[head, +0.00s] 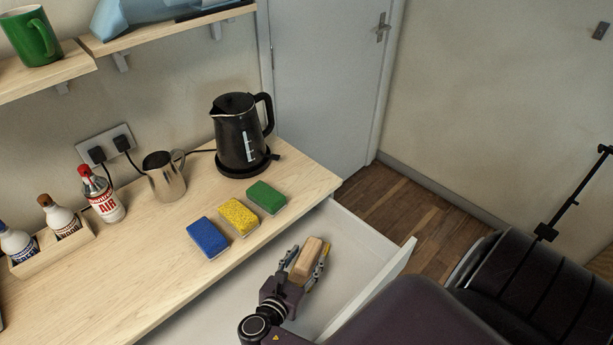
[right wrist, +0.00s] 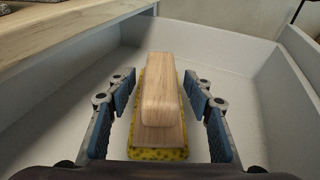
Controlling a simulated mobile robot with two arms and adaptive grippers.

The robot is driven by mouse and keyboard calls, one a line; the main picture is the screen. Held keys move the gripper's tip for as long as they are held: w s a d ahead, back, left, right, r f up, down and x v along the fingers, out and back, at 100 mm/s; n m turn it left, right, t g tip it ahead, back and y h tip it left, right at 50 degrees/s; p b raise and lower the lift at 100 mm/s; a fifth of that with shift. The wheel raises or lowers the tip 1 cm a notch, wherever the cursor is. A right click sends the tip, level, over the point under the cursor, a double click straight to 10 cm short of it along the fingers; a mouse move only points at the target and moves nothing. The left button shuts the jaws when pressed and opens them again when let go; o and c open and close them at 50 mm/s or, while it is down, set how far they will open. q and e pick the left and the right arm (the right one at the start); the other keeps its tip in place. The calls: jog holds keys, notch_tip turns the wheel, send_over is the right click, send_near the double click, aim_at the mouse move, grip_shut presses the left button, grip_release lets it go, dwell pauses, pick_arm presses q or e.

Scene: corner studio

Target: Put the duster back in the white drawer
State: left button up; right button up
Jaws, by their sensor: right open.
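The duster (head: 308,256) has a pale wooden back and a yellow underside. It is in the white drawer (head: 378,268), which is pulled out below the worktop. My right gripper (head: 308,266) is inside the drawer with its fingers on either side of the duster. In the right wrist view the duster (right wrist: 160,105) lies between the open fingers, with a gap on both sides. Its yellow spotted pad faces down; whether it rests flat on the drawer floor is hard to tell. My left gripper is not in view.
Blue (head: 208,237), yellow (head: 238,216) and green (head: 266,197) sponges lie on the worktop's edge above the drawer. A black kettle (head: 238,140), a metal jug (head: 164,177) and a red-capped bottle (head: 101,196) stand behind. The drawer floor around the duster is clear.

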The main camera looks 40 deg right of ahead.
jog(key=b+v, duration=0.1)
jog(key=v, duration=0.9)
jog(key=shift+s+a+r, duration=0.25)
jog(key=shift+a, duration=0.35)
jog(key=shift+r, duration=0.1)
